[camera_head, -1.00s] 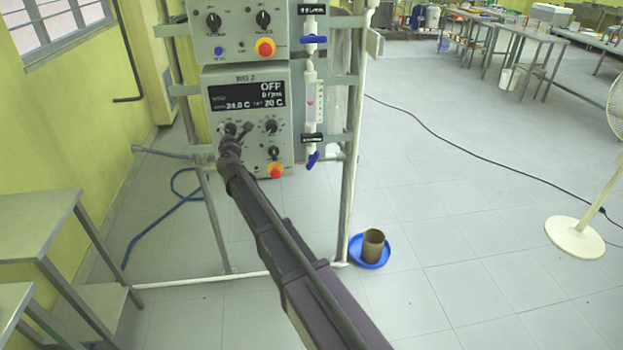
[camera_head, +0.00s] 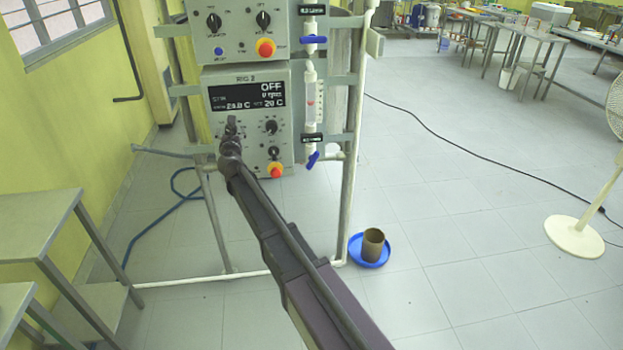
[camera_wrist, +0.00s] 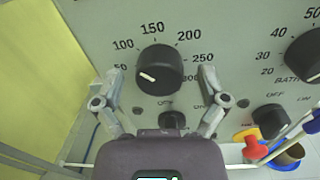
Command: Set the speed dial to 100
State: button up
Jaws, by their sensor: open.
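The speed dial (camera_wrist: 160,66) is a black round knob with a white mark, on a grey panel. Its scale reads 50, 100, 150, 200 and 250, and the mark points left, near the low end by 50. My gripper (camera_wrist: 162,76) is open, with one finger on each side of the dial. Gaps show between fingers and knob in the wrist view. In the head view my gripper (camera_head: 231,124) covers the left dial of the RIG 2 control box (camera_head: 284,75). The display (camera_head: 246,96) reads OFF and appears to show 0 rpm.
Another knob (camera_wrist: 306,54) with a 20 to 50 scale is to the right. Below it are a black switch (camera_wrist: 270,119) and a red button (camera_wrist: 255,148). A valve column (camera_head: 310,95) with blue handles stands beside the box.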

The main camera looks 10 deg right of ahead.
jog(key=shift+n, duration=1.7)
jog(key=s, duration=1.4)
jog(key=s+d+f+m+g+h+p, duration=0.1)
jog(key=s+d+f+m+g+h, duration=0.1)
jog(key=d+m, duration=0.5)
jog(key=s+d+f+m+g+h+p, duration=0.1)
jog(key=s+d+m+g+h+p, duration=0.1)
jog(key=d+m, duration=0.5)
jog(key=s+d+f+m+g+h+p, duration=0.1)
jog(key=s+d+f+m+g+h, duration=0.1)
jog(key=d+m, duration=0.5)
jog(key=shift+s+d+f+m+g+h, duration=0.3)
jog(key=shift+s+d+g+h, duration=0.45)
jog(key=shift+d+g, duration=0.5)
jog(key=shift+s, duration=0.15)
